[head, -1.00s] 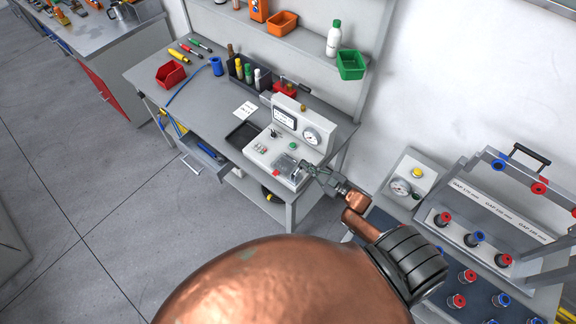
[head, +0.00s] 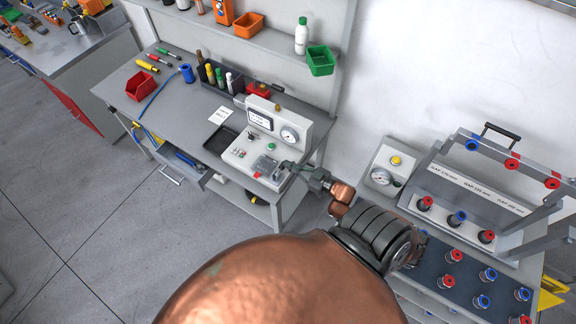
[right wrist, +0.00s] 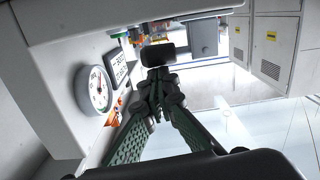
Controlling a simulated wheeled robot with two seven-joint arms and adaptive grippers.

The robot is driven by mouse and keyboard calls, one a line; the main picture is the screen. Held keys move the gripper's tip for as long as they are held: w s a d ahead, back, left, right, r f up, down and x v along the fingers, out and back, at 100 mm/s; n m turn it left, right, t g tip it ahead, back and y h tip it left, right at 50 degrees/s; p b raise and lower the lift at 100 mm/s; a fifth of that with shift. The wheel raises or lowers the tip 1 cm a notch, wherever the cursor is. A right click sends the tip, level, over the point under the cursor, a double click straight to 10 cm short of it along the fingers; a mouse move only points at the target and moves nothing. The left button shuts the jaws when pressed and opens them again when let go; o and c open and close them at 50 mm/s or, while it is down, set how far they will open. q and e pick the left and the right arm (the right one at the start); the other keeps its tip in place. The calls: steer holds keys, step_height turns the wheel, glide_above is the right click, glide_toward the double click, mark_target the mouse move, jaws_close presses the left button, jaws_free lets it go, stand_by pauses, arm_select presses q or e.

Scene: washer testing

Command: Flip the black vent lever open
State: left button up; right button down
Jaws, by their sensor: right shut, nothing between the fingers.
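The light-grey tester (head: 238,158) stands at the front right corner of the workbench, with a dial gauge (head: 289,134), a display and a clear-topped chamber (head: 265,165). My right gripper (head: 284,166) is shut and empty at the chamber's right side. In the right wrist view my gripper's fingers (right wrist: 157,88) converge, and a black block-shaped part (right wrist: 158,56) shows just beyond the tips. I cannot tell whether this is the vent lever or whether the fingers touch it. The lever is not clearly visible in the head view. My left gripper is out of view.
A black tray (head: 220,140) lies left of the tester, and a dark holder with bottles (head: 222,78) stands behind. An open drawer (head: 180,165) juts out in front. A gauge station with red and blue knobs (head: 457,217) stands at the right.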

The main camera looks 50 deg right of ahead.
stand_by(0.3)
steer(key=s+d+r+p, duration=0.1)
steer(key=s+r, duration=0.3)
steer(key=s, duration=0.6)
steer(key=shift+s+d+r, duration=0.2)
steer(key=shift+s+d, duration=0.1)
steer(key=shift+d, duration=0.15)
